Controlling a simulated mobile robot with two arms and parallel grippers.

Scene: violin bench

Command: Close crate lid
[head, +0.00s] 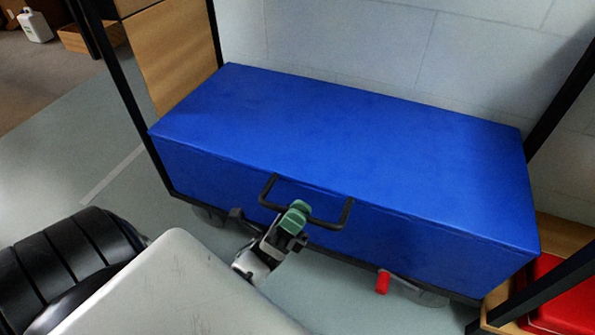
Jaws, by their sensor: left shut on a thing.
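The blue crate (200,180) stands in a black frame against the pale wall. Its flat blue lid (360,135) lies level on top, and only a thin seam shows along the front edge. A black bar handle (343,214) sticks out from the front near that seam. My left gripper (296,214), with green fingertips, is shut on the handle near the middle of its bar. My right gripper is not in view.
Black posts (123,90) rise at the crate's sides. A red box (562,300) sits at the lower right, and a red cylinder (382,282) shows under the crate's front. Grey floor (75,160) is clear at the left.

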